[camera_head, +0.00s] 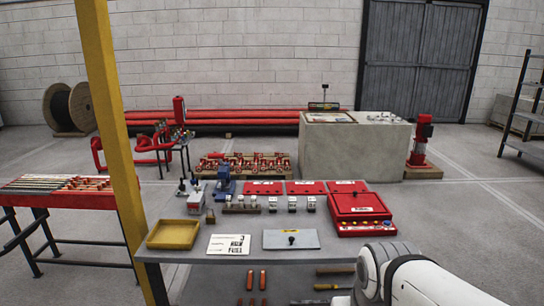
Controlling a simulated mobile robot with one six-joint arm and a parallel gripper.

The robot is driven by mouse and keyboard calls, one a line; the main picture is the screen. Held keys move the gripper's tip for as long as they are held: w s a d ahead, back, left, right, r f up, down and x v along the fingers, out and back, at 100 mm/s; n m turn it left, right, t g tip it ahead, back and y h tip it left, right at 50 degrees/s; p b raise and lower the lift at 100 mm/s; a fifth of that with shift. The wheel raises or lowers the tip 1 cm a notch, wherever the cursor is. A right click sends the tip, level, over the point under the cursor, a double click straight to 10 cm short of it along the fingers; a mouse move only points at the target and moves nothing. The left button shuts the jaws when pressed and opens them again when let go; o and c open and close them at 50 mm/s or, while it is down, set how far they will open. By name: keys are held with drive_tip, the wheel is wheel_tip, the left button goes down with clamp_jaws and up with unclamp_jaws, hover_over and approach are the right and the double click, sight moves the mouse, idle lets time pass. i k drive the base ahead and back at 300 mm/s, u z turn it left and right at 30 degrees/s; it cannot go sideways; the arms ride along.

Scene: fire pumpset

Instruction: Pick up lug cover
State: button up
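A flat grey plate with a small black knob and a yellow label (305,241) lies on the grey workbench (213,278), right of a white printed sheet. It looks like the lug cover, but I cannot be certain. Nothing touches it from above. My white arm comes in at the lower right, to the right of the plate and apart from it. My gripper is outside the frame.
A yellow tray (173,235) and the printed sheet (229,244) lie left of the plate. A red control box (361,212) stands behind it to the right. Several small blocks line the bench behind. Screwdriver-like tools lie in front. A yellow post (112,120) rises at left.

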sight(273, 239)
drive_tip(key=u, duration=0.35)
drive_tip(key=i, duration=1.2)
drive_tip(key=u, duration=0.2)
